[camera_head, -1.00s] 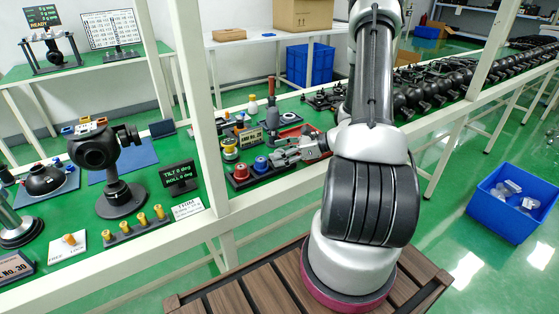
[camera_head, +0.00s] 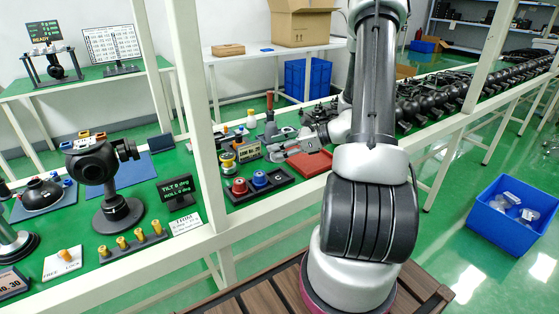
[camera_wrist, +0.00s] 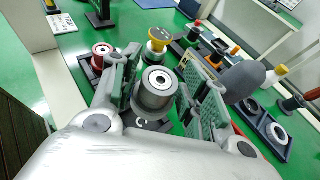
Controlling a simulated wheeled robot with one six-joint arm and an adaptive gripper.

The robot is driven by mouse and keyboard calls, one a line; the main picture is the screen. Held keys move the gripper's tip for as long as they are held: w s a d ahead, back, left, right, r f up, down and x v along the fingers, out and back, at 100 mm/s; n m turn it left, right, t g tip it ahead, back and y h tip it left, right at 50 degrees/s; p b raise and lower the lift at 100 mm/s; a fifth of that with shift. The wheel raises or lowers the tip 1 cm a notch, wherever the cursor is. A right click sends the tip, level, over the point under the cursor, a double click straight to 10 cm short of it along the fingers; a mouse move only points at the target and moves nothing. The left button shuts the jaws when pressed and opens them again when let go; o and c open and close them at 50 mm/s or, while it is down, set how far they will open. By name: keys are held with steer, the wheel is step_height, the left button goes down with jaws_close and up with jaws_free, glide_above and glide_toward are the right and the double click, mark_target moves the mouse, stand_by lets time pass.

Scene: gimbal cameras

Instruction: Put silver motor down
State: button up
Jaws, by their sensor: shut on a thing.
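The silver motor (camera_wrist: 157,88), a round grey cylinder with a ring-shaped top, stands between the two finger pads of my gripper (camera_wrist: 160,92) in the wrist view. The fingers are shut on its sides. In the head view my gripper (camera_head: 277,151) is over the green bench, left of the red tray (camera_head: 309,164) and behind the black motor tray (camera_head: 286,179). The motor is hard to make out there. The black tray holds a red-topped motor (camera_head: 239,187) and a blue-topped motor (camera_head: 260,179). I cannot tell whether the silver motor touches a surface.
A yellow-topped spool (camera_wrist: 158,40) stands close beyond the motor. A red-handled tool (camera_head: 270,112) and small parts stand behind my gripper. A gimbal camera (camera_head: 92,164) is on the left. A bench post (camera_head: 196,110) rises left of the tray.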

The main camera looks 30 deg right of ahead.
steer(key=w+d+r+m+t+h, duration=0.1)
steer(key=w+d+m+t+h, duration=0.2)
steer(key=d, duration=0.5)
steer(key=w+d+r+m+t+h, duration=0.2)
steer(key=w+d+m+h, duration=0.1)
steer(key=d+m+h, duration=0.35)
steer(key=shift+n+g, duration=0.25)
steer(key=shift+g, duration=0.15)
steer(key=f, duration=0.2)
steer(key=d+f, duration=0.1)
steer(key=f, duration=0.3)
steer(key=shift+d, duration=0.4)
steer(key=shift+f, duration=2.3)
steer(key=shift+f, duration=0.15)
steer(key=o, duration=1.1)
